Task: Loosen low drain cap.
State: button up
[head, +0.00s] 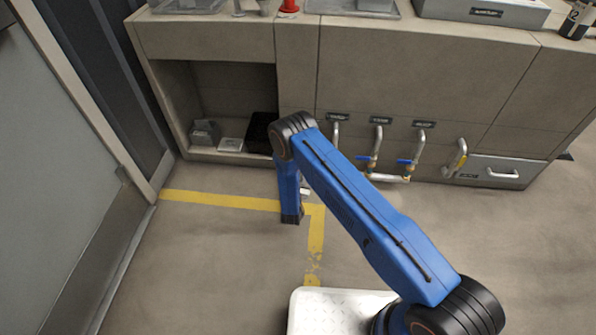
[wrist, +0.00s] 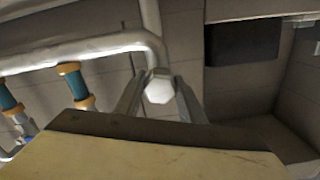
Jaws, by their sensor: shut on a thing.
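The low drain cap (wrist: 159,92) is a pale hexagonal cap at the lower end of a white pipe (wrist: 151,20) in the wrist view. My gripper (wrist: 157,80) has one finger on each side of the cap and is shut on it. In the head view my blue arm reaches down in front of the cabinet and hides the cap and most of the gripper.
A horizontal white pipe (wrist: 80,47) with teal and brass fittings (wrist: 73,84) runs left of the cap. An open cabinet bay (head: 225,100) holds small boxes. Blue-handled valves (head: 374,158) stand to the right. Yellow tape (head: 220,199) marks clear floor.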

jog(key=n, duration=0.5)
jog(key=shift+n, duration=0.3)
jog(key=n, duration=0.5)
jog(key=shift+s, duration=0.1)
dwell(0.3)
jog(key=o, duration=1)
jog(key=shift+o, duration=0.2)
jog(key=s, duration=1.7)
jog(key=shift+s+a, duration=0.2)
jog(key=shift+a, duration=0.05)
